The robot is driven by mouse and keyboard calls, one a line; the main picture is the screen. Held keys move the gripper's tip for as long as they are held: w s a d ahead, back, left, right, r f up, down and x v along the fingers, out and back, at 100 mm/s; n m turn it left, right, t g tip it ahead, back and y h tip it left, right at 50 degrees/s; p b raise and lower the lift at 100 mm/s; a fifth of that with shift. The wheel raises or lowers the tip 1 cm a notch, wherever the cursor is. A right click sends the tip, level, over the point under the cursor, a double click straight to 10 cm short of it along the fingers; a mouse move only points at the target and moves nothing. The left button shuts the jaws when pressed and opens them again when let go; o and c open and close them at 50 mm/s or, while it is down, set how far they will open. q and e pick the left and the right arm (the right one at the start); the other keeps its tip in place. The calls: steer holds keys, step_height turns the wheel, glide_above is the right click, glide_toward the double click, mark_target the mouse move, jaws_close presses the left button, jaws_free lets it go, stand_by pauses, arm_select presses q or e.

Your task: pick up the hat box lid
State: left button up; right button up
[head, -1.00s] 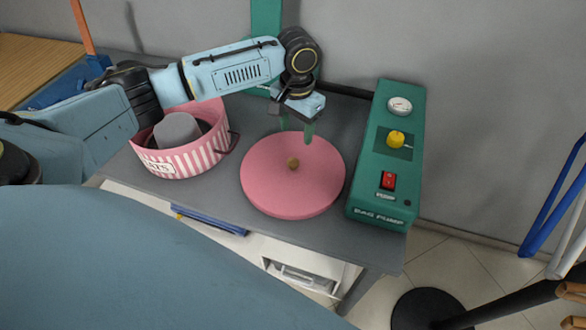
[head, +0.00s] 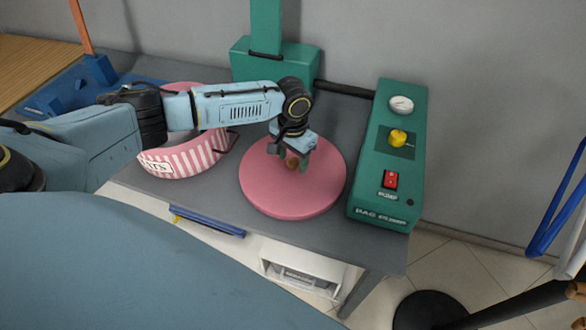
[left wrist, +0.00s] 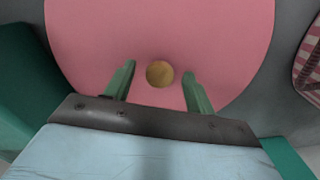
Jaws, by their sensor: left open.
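The hat box lid (head: 275,195) is a round pink disc lying flat on the grey table, with a small brass-brown knob (head: 292,161) at its middle. My left gripper (head: 294,165) is low over the lid, with its green fingers at the knob. In the left wrist view the knob (left wrist: 160,74) shows between and slightly beyond the two open fingertips (left wrist: 158,72), with a gap on each side. The striped pink hat box (head: 184,160) stands to the left, partly hidden behind my left arm. My right gripper is not in view.
A green pump box (head: 372,190) stands close to the right of the lid. A green column on a base (head: 250,58) stands behind. A blue tray (head: 210,222) is below the table's front edge. A dark round stand base (head: 430,310) is on the floor at right.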

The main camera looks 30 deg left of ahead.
arm_select(q)
steer(key=c, duration=1.2)
